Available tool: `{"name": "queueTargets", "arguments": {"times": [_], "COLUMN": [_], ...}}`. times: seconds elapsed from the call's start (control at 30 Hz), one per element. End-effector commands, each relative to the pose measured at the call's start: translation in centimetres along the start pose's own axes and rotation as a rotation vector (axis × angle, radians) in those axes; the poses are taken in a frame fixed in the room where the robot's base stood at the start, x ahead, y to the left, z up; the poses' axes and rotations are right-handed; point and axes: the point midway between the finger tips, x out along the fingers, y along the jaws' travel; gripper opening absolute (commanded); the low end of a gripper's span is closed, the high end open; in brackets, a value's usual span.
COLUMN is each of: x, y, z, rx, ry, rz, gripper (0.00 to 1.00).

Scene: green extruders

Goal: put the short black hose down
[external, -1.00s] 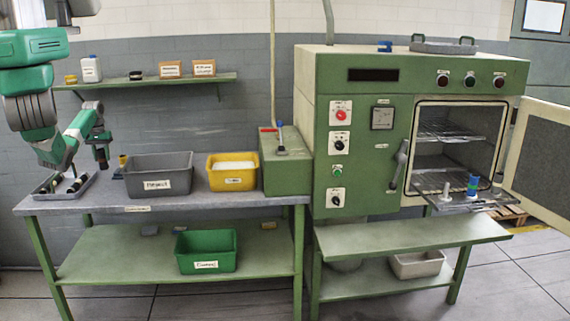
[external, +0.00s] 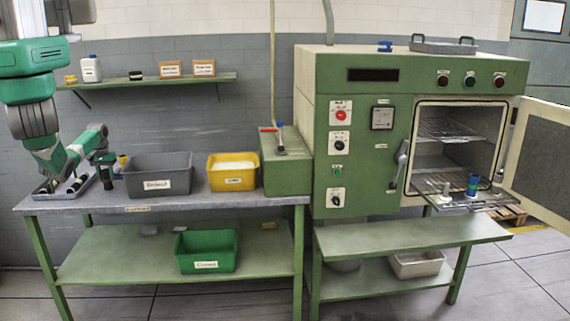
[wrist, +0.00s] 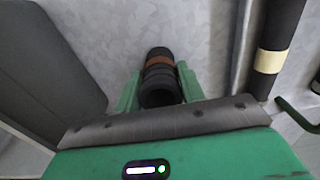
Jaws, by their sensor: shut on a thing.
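The short black hose (wrist: 160,84) is ribbed, with a brown band. My gripper (wrist: 157,92) is shut on it, with one green finger on each side. In the external view my gripper (external: 104,163) holds the hose (external: 107,180) upright, low over the left end of the bench (external: 215,200). The hose is between the parts tray (external: 93,181) and the grey bin (external: 158,176). I cannot tell whether its lower end touches the bench top.
The parts tray holds several small dark pieces. A black tube with a cream band (wrist: 272,60) lies at the right of the wrist view. A yellow bin (external: 231,172) stands right of the grey bin. Bare bench top shows around the hose.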

Motion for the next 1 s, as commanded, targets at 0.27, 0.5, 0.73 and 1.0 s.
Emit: {"name": "queueTargets", "arguments": {"times": [0.27, 0.5, 0.73, 1.0], "x": [0.3, 0.3, -1.8, -8.7], "y": [0.0, 0.0, 0.0, 0.1], "z": [0.0, 0.0, -0.1, -0.1], "rx": [0.000, 0.000, 0.001, 0.001], "ry": [0.000, 0.000, 0.002, 0.003], "rz": [-0.001, 0.000, 0.000, 0.000], "gripper": [0.49, 0.61, 0.61, 0.61]}}
